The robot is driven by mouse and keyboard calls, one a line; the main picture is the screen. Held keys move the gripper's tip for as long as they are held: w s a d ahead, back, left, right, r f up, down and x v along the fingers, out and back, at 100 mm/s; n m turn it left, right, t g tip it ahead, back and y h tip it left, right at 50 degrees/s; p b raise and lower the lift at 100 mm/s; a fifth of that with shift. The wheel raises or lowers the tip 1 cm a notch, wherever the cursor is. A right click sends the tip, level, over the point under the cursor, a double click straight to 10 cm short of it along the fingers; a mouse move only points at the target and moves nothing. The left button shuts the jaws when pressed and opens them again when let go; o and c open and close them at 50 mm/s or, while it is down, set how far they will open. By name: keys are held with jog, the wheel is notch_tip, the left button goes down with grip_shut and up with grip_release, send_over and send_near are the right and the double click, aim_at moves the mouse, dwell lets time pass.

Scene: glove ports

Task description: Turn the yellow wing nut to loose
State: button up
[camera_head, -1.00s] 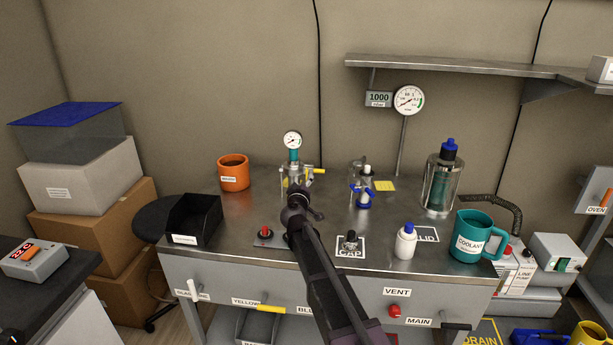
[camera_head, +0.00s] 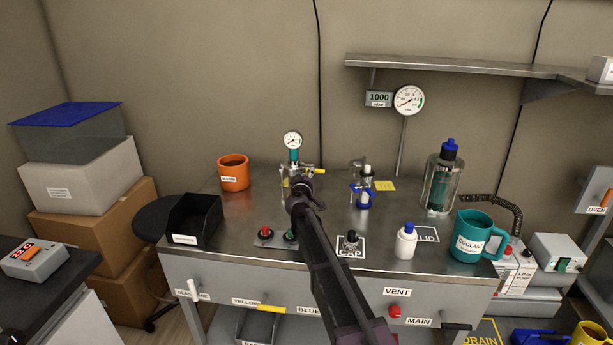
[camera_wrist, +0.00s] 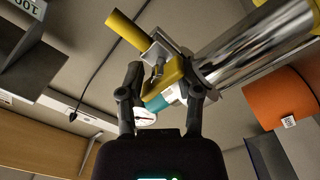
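The yellow wing nut (camera_wrist: 165,80) shows in the wrist view on the side of a shiny metal cylinder (camera_wrist: 250,52) with a yellow band. My gripper (camera_wrist: 160,72) reaches around the wing nut. One finger is on each side, with a gap between them; the right fingertip looks close to or against the yellow part. A firm grip is not evident. In the head view my gripper (camera_head: 301,186) is in front of the gauge-topped fixture (camera_head: 293,158) and hides the wing nut. A yellow lever (camera_head: 319,171) sticks out to the fixture's right.
An orange mug (camera_head: 234,173) stands left of the fixture. A second fixture with blue parts (camera_head: 362,192) stands to the right. A red and green button plate (camera_head: 268,243) and a white bottle (camera_head: 406,242) are near the front edge.

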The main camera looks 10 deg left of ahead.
grip_shut()
jog(key=shift+n, duration=0.4)
jog(key=n, duration=1.1)
jog(key=shift+w+n, duration=0.1)
jog(key=shift+n, duration=0.2)
jog(key=n, duration=0.4)
dwell(0.3)
